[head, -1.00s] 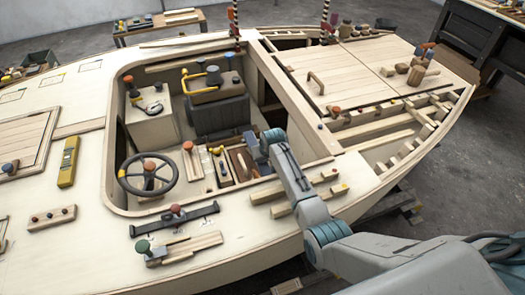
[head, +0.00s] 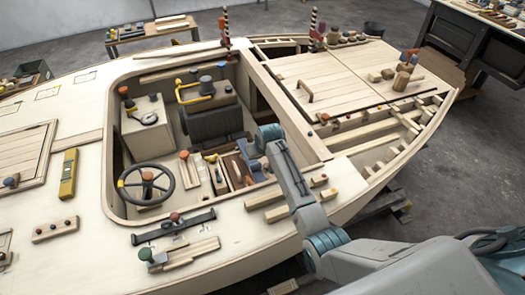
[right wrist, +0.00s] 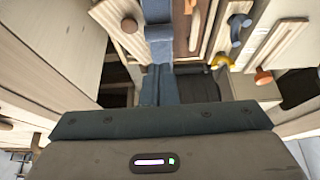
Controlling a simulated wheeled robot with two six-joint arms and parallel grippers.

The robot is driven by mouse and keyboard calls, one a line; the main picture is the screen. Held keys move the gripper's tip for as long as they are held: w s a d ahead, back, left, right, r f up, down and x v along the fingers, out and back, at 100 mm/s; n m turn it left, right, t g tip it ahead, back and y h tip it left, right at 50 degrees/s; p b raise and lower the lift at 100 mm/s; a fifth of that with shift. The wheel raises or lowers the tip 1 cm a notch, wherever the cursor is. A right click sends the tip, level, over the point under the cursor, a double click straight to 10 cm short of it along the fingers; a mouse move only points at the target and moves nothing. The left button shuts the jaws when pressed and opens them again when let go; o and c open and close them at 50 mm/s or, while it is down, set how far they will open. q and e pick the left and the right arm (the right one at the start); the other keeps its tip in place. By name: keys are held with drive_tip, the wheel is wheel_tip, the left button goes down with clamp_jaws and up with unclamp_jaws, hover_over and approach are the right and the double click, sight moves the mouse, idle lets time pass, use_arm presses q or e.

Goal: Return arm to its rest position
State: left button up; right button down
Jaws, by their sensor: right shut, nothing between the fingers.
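My right arm reaches in from the lower right of the head view, over the hull's side deck and down into the cockpit opening. Its gripper (head: 246,160) is low in the cockpit, above the tray-like compartments beside the side deck. In the right wrist view the blue-grey fingers (right wrist: 160,45) are together with nothing between them. Wooden strips with coloured knobs lie close around them. The fingertips are partly out of that picture, so I cannot tell whether they touch anything. My left gripper is not in view.
The cockpit coaming (head: 225,214) and side deck surround my forearm closely. A steering wheel (head: 146,202) stands left of the gripper, and a dark seat box (head: 213,124) behind it. Loose wooden blocks (head: 283,208) lie on the deck beside the arm. The space above is open.

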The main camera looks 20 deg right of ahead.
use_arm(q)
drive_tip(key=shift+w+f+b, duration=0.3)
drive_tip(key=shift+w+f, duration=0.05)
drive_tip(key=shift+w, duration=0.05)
use_arm(e)
drive_tip(key=v, duration=0.5)
drive_tip(key=shift+s+r, duration=0.1)
drive_tip(key=shift+s, duration=0.15)
